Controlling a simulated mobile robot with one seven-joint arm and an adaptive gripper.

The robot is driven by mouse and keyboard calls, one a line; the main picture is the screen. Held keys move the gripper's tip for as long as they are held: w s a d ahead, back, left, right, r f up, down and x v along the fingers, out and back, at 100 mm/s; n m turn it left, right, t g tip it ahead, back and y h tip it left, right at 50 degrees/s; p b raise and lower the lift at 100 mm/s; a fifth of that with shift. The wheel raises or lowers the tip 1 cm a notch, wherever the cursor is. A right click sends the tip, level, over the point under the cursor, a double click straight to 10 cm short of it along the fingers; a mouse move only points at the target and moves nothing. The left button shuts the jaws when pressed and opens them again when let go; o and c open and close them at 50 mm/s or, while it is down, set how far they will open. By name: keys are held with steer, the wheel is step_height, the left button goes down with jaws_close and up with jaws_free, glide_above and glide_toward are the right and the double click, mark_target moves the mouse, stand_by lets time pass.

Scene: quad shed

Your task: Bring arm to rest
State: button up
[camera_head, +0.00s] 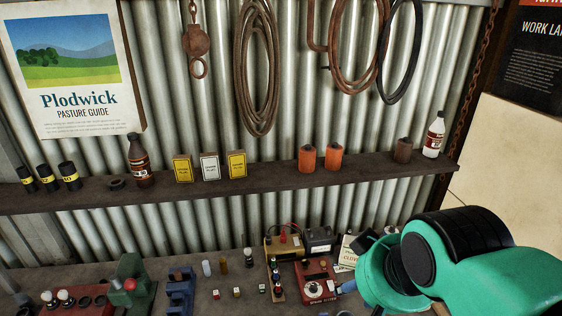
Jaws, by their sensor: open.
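My teal arm, with a black joint cap, fills the lower right corner of the head view, in front of the right end of the workbench. It hides part of the bench and some small items there. My gripper cannot be made out; it is hidden behind the arm or below the picture edge. Nothing held shows.
A dark shelf (262,186) on the corrugated wall bears bottles, boxes and orange canisters (307,159). Below, the workbench (215,283) carries a green tool (130,284), a blue vise-like block (180,291), a red meter (317,283) and several small items. Coiled ropes (257,70) hang above.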

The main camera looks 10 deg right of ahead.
step_height(320, 180, down, 13)
steer(key=b, duration=1.2)
steer(key=shift+r, duration=0.15)
stand_by(0.3)
